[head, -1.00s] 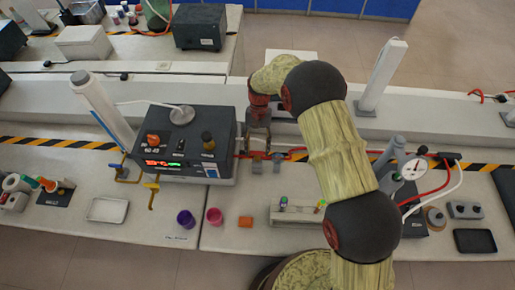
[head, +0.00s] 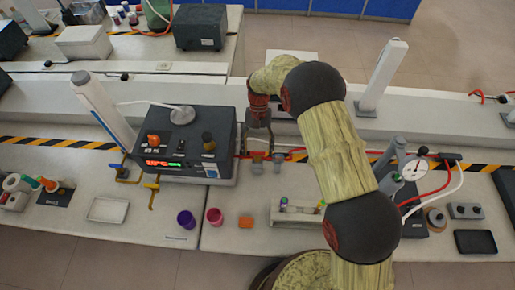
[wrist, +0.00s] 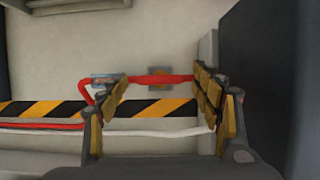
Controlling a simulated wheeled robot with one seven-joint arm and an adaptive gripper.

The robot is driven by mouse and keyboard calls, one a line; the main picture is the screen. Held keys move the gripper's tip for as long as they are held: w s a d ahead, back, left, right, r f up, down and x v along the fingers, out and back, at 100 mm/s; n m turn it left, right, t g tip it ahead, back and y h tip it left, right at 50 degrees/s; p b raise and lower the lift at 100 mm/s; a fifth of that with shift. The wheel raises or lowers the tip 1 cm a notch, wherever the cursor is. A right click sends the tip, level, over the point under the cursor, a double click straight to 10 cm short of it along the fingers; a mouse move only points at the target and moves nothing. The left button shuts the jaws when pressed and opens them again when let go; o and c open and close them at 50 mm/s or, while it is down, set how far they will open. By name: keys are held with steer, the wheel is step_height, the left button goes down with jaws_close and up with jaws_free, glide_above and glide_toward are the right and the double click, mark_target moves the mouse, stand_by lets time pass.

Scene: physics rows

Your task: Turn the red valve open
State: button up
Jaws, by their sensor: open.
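My gripper (head: 258,138) points down over the back of the bench, just right of the black control box, with its fingers spread. In the wrist view my gripper (wrist: 160,80) is open and empty. A red bar or pipe (wrist: 145,79) runs crosswise in the gap between the fingers and bends down at the left; it also shows in the head view (head: 295,151). Two small metal brackets (head: 278,160) sit along it. I cannot clearly tell a separate red valve handle from this red line. Contact with the fingers cannot be told.
The black control box (head: 190,140) with lit digits stands close left of my gripper. A pressure gauge (head: 417,170) with red and white hoses is at the right. A pale rack (head: 290,215), a purple cup (head: 186,219) and a pink cup (head: 214,216) stand toward the front.

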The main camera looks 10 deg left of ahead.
steer(key=v, duration=1.2)
stand_by(0.5)
